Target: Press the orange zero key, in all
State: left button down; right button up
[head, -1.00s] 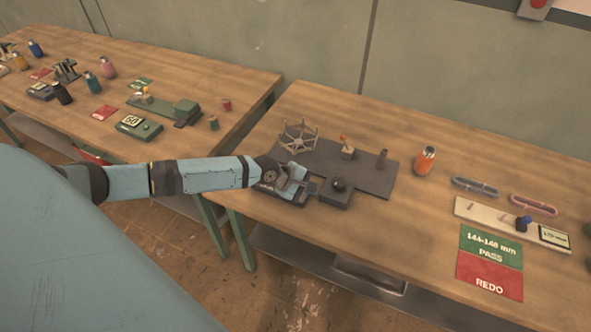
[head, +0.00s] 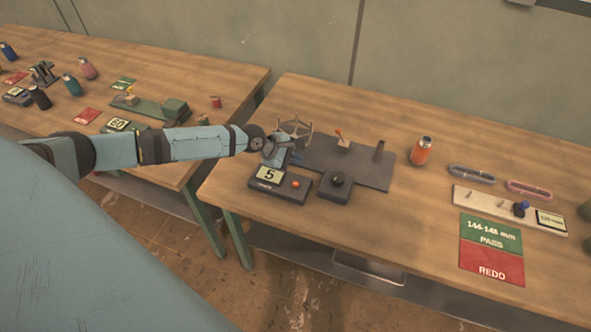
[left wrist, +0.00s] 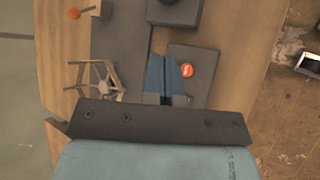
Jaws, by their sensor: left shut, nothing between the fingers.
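The orange zero key (head: 296,183) is a small round button on a dark box (head: 267,188) near the table's left front edge. The box's display (head: 270,175) reads 5. My left gripper (head: 290,160) is shut and empty, just behind the box and apart from the key in the head view. In the left wrist view the orange key (left wrist: 187,70) shows just right of my blue fingers (left wrist: 166,72). My right gripper is not in view.
A spoked wheel (head: 296,130) stands close behind my left gripper. A dark box with a black knob (head: 337,181) sits right of the display box, by a grey plate (head: 368,172) with an orange-tipped lever (head: 341,136). An orange bottle (head: 421,150) stands further right.

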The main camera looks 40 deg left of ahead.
pick_arm(q)
jog(key=b, duration=0.8)
send_over(295, 185)
notch_tip(295, 185, down, 7)
jog(key=shift+r, duration=0.2)
jog(key=shift+f, duration=1.05)
dwell(0.4)
jog(key=shift+f, duration=0.1)
jog(key=shift+f, duration=0.3)
